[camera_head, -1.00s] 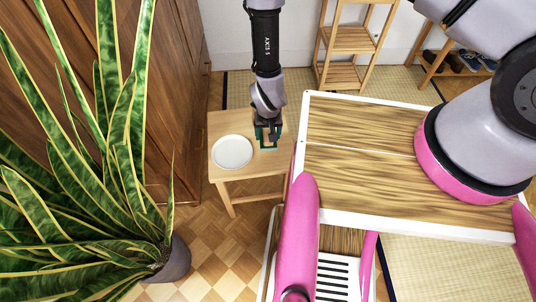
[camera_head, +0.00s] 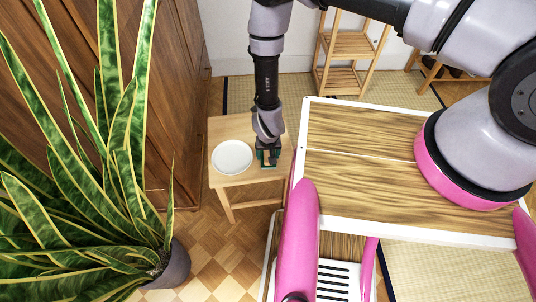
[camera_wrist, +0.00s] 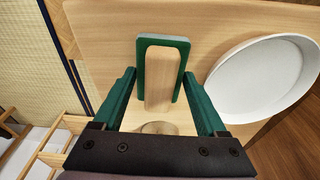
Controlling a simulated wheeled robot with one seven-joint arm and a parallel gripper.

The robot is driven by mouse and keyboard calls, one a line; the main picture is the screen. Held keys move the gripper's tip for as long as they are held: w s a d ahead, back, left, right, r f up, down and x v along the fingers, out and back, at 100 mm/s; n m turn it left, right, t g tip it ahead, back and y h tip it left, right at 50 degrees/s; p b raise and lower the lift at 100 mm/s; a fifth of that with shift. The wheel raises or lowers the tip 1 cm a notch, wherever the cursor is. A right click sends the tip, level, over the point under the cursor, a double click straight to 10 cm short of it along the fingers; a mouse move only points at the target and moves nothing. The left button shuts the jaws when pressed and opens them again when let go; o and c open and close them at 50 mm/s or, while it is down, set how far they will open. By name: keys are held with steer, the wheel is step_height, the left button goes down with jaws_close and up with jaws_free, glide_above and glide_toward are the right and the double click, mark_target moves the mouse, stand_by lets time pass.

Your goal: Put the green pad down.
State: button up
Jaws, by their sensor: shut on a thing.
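The green pad (camera_wrist: 142,60) has a pale wooden block (camera_wrist: 160,85) along its middle and shows between my fingers in the wrist view. My gripper (camera_wrist: 159,74) is shut on the pad, with one green finger along each side. In the head view my gripper (camera_head: 268,160) points down over the right part of the small wooden table (camera_head: 236,128). The pad is close above or on the tabletop; I cannot tell whether it touches. In the head view the gripper mostly hides it.
A round white plate (camera_head: 232,157) lies on the table just left of my gripper; in the wrist view the plate (camera_wrist: 265,80) is at the right. A large potted plant (camera_head: 170,265) stands at the left. A wooden shelf rack (camera_head: 350,45) stands behind.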

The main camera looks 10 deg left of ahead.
steer(key=shift+f, duration=0.1)
steer(key=shift+c, duration=0.6)
steer(key=o, duration=1.2)
steer(key=shift+o, duration=0.2)
steer(key=shift+f, duration=0.25)
steer(key=r, duration=0.3)
steer(key=s+r, duration=0.1)
steer(key=r, duration=0.7)
steer(key=shift+s+d, duration=0.2)
steer(key=shift+s, duration=0.05)
